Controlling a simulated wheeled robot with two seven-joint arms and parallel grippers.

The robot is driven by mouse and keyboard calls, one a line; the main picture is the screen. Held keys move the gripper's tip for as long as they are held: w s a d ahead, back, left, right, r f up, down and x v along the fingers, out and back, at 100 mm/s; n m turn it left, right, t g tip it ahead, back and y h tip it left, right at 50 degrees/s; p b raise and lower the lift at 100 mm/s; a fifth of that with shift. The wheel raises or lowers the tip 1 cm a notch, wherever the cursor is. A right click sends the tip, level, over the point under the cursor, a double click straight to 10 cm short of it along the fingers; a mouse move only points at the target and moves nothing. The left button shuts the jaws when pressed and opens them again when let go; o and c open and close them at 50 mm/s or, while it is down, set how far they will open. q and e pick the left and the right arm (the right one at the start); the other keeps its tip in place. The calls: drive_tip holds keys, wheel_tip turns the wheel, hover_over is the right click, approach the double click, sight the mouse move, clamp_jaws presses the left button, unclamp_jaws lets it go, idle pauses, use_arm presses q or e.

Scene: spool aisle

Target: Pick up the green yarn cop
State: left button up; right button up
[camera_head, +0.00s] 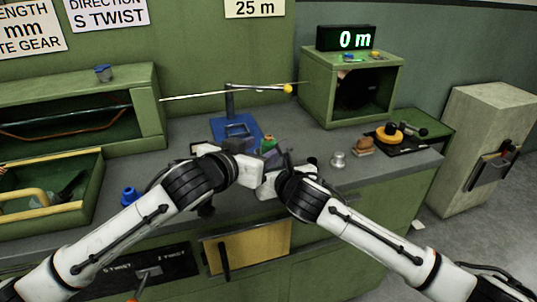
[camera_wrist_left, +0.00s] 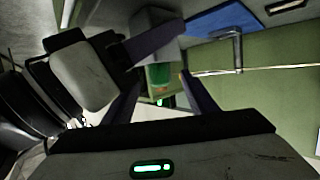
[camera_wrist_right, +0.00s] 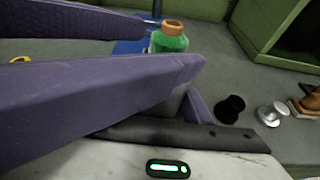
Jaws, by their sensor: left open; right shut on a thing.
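The green yarn cop (camera_head: 268,143) has an orange-brown top and stands upright between my two grippers, above the counter. In the right wrist view the cop (camera_wrist_right: 169,42) rises past the tips of my right gripper (camera_wrist_right: 190,88), which is shut on its lower part; the grip itself is mostly hidden by the near finger. My left gripper (camera_wrist_left: 162,90) is open, with the cop (camera_wrist_left: 158,74) showing between its fingers. From the head, the cop's lower part is hidden by the grippers.
A blue stand (camera_head: 236,131) with a rod is behind the grippers. A blue spool (camera_head: 129,196) is left. A silver spool (camera_head: 338,160), a brown piece (camera_head: 363,146) and a yellow-topped device (camera_head: 389,136) are right. A green box (camera_head: 318,85) stands at the back.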

use_arm(q)
drive_tip(key=shift+w+d+f, duration=0.15)
drive_tip(key=shift+w+d, duration=0.05)
drive_tip(key=shift+w, duration=0.2)
drive_tip(key=c, duration=1.2)
wheel_tip(320, 180, up, 10)
drive_tip(key=shift+r, duration=0.1)
use_arm(e)
drive_tip(key=o, duration=1.1)
drive_tip(key=shift+o, duration=0.2)
